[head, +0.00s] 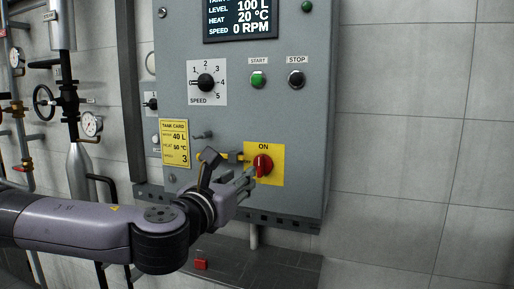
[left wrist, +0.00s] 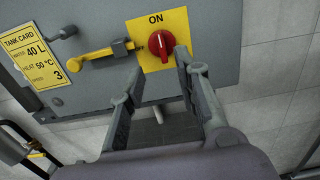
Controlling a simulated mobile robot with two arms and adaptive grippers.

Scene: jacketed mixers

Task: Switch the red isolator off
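The red isolator (head: 263,165) is a round red knob on a yellow plate (head: 277,151) marked ON, low on the grey control panel. In the left wrist view the red isolator (left wrist: 161,44) shows its grip bar upright, pointing to ON. My left gripper (head: 247,181) is just below and left of the knob in the head view. In the left wrist view my left gripper (left wrist: 153,80) has its fingers apart with nothing between them. The right fingertip is close to the knob's lower right edge; I cannot tell whether it touches. My right gripper is not in view.
A yellow lever (left wrist: 92,56) sticks out just left of the plate. The tank card (head: 174,143), speed dial (head: 206,82), START button (head: 258,80) and STOP button (head: 296,79) are on the panel. Pipes and a gauge (head: 91,124) stand left. The tiled wall right is bare.

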